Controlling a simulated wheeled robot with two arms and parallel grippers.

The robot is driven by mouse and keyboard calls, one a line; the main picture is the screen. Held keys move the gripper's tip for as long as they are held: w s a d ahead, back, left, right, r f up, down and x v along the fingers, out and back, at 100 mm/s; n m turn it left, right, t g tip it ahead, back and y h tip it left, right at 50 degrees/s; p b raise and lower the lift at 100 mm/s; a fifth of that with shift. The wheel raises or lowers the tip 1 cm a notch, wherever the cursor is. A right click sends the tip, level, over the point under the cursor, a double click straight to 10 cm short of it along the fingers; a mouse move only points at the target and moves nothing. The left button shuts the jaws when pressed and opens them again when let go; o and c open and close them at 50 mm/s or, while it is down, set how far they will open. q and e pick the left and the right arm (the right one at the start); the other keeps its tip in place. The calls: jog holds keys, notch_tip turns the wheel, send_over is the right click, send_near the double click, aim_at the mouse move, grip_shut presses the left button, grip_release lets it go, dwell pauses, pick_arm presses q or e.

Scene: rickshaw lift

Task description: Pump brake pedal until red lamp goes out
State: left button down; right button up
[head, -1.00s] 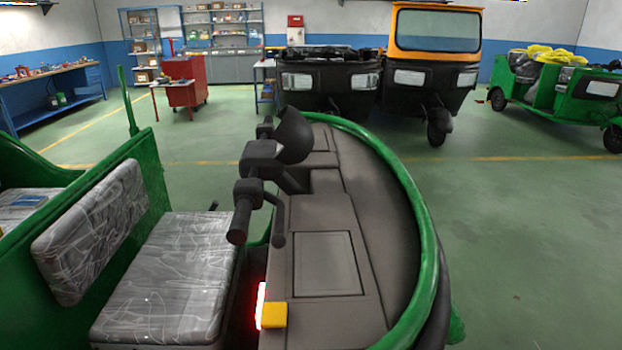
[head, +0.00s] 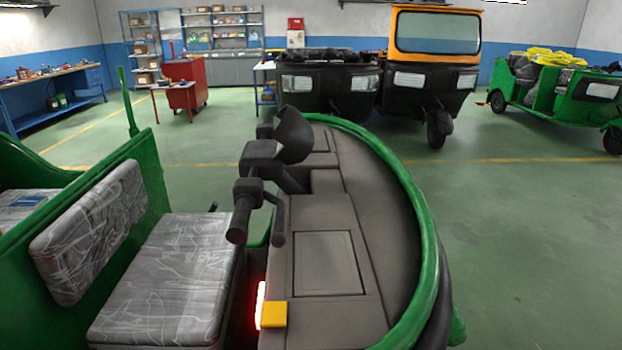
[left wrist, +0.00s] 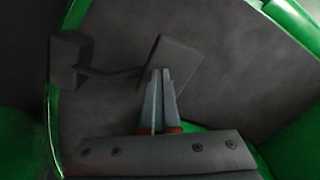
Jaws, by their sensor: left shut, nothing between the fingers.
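In the head view the red lamp (head: 261,305) is lit, glowing on the side of the dashboard beside a yellow block (head: 273,314). In the left wrist view the brake pedal (left wrist: 172,62) is a dark flat plate on a bent arm inside the green-edged footwell. My left gripper (left wrist: 160,74) is shut and empty, its fingertips at the lower part of the pedal plate. I cannot tell whether they touch it. My right gripper is in neither view. The pedal is hidden in the head view.
The handlebar (head: 262,180) rises at the dashboard's left, facing the wrapped seat (head: 165,280). The green front rim (head: 425,235) curves around the dashboard (head: 325,262). Parked rickshaws (head: 435,70) stand at the back. Open floor lies to the right.

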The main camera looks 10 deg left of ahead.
pick_arm(q)
jog(key=shift+d+f, duration=0.1)
jog(key=shift+d, duration=0.3)
notch_tip(320, 180, up, 3)
jog(key=p, duration=0.3)
jog(key=r+p, duration=0.2)
jog(key=r, duration=0.1)
jog(key=r+p, duration=0.2)
jog(key=shift+a, duration=0.3)
